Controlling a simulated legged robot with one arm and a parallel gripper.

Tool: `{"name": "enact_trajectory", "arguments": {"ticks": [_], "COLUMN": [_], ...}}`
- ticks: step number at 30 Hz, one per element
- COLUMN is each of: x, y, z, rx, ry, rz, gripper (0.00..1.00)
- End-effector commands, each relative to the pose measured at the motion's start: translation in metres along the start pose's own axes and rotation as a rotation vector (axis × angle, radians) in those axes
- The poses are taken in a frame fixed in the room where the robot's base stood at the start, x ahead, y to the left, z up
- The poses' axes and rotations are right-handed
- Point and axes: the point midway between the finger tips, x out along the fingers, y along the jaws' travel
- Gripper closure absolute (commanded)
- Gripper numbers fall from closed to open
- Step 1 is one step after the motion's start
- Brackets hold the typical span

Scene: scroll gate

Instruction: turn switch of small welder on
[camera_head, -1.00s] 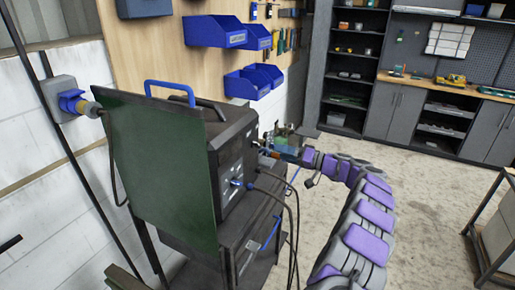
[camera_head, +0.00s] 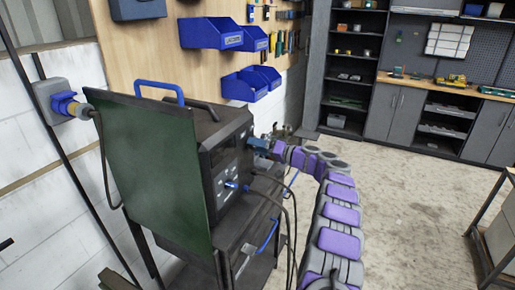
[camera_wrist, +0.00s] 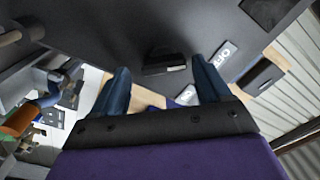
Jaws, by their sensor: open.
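The small welder (camera_head: 228,135) is a dark box on a cart, with its front panel facing right. My gripper (camera_head: 256,143) is at the upper part of that panel. In the wrist view my gripper (camera_wrist: 160,65) has its two blue fingers spread apart. A small dark block, seemingly the switch (camera_wrist: 165,63), stands out from the dark panel between the fingertips. No contact with either finger is clear. White labels (camera_wrist: 223,55) lie beside the right finger. In the head view the switch is hidden by my gripper.
A green sheet (camera_head: 155,165) stands left of the welder. Cables (camera_head: 285,205) hang from the welder's front near my arm. In the wrist view another dark block (camera_wrist: 258,77) lies right of the fingers, and an orange-and-blue fitting (camera_wrist: 22,118) at left. Floor to the right is open.

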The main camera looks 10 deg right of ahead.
Motion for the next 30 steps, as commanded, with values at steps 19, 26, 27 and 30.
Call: {"name": "enact_trajectory", "arguments": {"ticks": [19, 26, 27, 30], "x": [0.0042, 0.0026, 0.0024, 0.0021], "y": [-0.0023, -0.0016, -0.0016, -0.0016], "z": [0.0031, 0.0022, 0.0020, 0.0014], "rx": [-0.002, 0.014, 0.024, 0.060], "ry": [-0.006, -0.004, -0.003, -0.003], "rz": [0.001, 0.003, 0.003, 0.004], "gripper": [0.79, 0.79, 0.79, 0.79]}}
